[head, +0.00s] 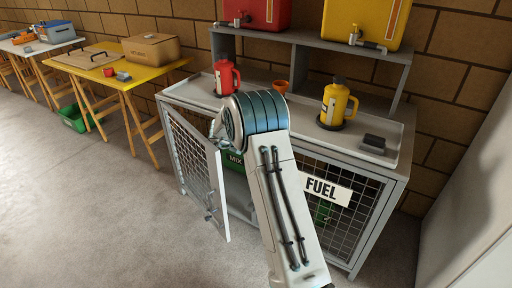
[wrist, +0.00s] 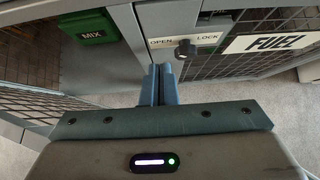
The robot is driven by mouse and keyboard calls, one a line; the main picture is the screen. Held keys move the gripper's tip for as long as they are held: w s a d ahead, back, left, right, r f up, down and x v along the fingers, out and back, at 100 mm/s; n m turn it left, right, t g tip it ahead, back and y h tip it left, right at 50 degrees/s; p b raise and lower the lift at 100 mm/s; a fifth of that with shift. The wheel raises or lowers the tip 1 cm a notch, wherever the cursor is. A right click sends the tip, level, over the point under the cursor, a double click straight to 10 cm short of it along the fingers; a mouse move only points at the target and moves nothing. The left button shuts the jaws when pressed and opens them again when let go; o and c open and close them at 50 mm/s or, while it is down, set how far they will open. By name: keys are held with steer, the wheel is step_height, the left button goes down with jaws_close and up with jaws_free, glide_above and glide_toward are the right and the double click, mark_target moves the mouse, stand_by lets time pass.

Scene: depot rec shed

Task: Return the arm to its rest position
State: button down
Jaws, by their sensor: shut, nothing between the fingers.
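My gripper (wrist: 159,85) shows in the wrist view with its two blue fingers together and nothing between them. The fingertips are just below a dark knob (wrist: 185,49) on a plate marked OPEN and LOCK; I cannot tell whether they touch the cabinet. In the head view my pale arm reaches up in front of the grey mesh cabinet (head: 400,172), and it hides my gripper. The cabinet's left mesh door (head: 193,165) stands open toward the floor. Its right side carries a FUEL sign (head: 327,190), and a green MIX container (wrist: 87,28) is inside on the left.
On the cabinet top stand a red jug (head: 226,78), an orange cup (head: 279,87), a yellow jug (head: 337,105) and a dark block (head: 373,143). A shelf (head: 325,41) above holds red and yellow tanks. A yellow table (head: 134,78) stands left; the front-left floor is clear.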

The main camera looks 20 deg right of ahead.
steer(key=s+a+r+n+t+y+p, duration=0.1)
steer(key=a+r+n+t+y+p, duration=0.2)
steer(key=r+n, duration=0.45)
steer(key=s+a+r+n+t+p, duration=0.15)
steer(key=a+r+n, duration=0.3)
steer(key=r, duration=0.65)
steer(key=s+a+r+n+t+y+p, duration=0.1)
steer(key=s+a+r+n+y+p, duration=0.1)
steer(key=s+a+r+n+y, duration=0.55)
steer(key=s+a+r+n+g+p, duration=0.2)
steer(key=s+n, duration=0.6)
steer(key=n, duration=0.1)
steer(key=s+a+r+n+g+p, duration=0.1)
steer(key=s+n+g+p, duration=0.1)
steer(key=s+n, duration=0.7)
steer(key=s+d+n+g+h+p, duration=0.1)
steer(key=s+n, duration=0.3)
steer(key=s, duration=0.4)
steer(key=s+d+f+n+g+h+p, duration=0.1)
steer(key=s+d+n+g+h, duration=0.1)
steer(key=s, duration=0.6)
steer(key=d+n+g, duration=0.1)
steer(key=d+n, duration=0.1)
steer(key=n, duration=0.1)
steer(key=shift+f+p, duration=0.3)
steer(key=shift+p, duration=0.05)
steer(key=shift+d, duration=0.1)
